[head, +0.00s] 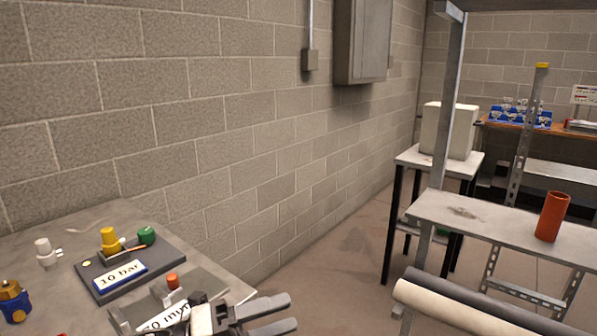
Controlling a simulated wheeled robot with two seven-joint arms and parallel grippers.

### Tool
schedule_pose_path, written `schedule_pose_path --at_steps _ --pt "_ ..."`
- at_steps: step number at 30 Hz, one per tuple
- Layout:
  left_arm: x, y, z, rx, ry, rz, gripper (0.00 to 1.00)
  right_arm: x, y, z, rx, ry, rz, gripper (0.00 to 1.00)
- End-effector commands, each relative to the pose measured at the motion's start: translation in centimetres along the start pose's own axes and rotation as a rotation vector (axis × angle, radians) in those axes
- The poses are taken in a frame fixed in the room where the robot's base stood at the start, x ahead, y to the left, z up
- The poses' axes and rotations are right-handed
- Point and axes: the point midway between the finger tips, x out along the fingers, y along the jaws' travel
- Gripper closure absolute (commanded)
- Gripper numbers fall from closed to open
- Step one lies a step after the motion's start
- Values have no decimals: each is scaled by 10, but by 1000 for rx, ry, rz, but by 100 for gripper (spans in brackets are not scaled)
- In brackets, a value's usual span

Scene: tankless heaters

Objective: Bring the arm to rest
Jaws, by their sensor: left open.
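My left gripper (290,311) is at the bottom of the head view, by the front right corner of the grey table (60,232). Its two fingers point right, with a gap between them, and nothing shows in the gap. The gripper partly covers a tray (208,284) with a white label and an orange-red cap (173,281). My right gripper is not in view.
A dark board (168,272) labelled "10 bar" holds yellow and green fittings. A white valve (45,252) and a blue and brass fitting (14,300) stand left. A shelf (480,222) with a red cylinder (552,217) and rolls (470,308) are right.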

Motion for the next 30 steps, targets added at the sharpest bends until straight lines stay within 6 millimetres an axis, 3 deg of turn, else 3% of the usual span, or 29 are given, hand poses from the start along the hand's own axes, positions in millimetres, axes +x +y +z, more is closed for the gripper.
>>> schedule_pose_path --at_steps 4,7,9,12,15,18,21,30 --pt "-29 36 0 -535 -460 -117 41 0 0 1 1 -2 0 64" --pt "-71 80 -14 -903 -772 -143 41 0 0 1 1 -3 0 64" --pt "-105 114 -38 -1148 -978 -141 41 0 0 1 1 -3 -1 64" --pt "-143 150 -79 -1420 -1205 -124 41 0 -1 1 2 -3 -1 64" --pt "-170 171 -119 -1613 -1366 -102 41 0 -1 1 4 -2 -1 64" --pt "-185 182 -147 -1733 -1466 -83 41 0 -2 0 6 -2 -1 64" --pt "-192 186 -160 -1790 -1513 -75 41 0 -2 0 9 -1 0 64" --pt "-193 188 -164 -1802 -1522 -69 41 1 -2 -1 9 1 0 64"
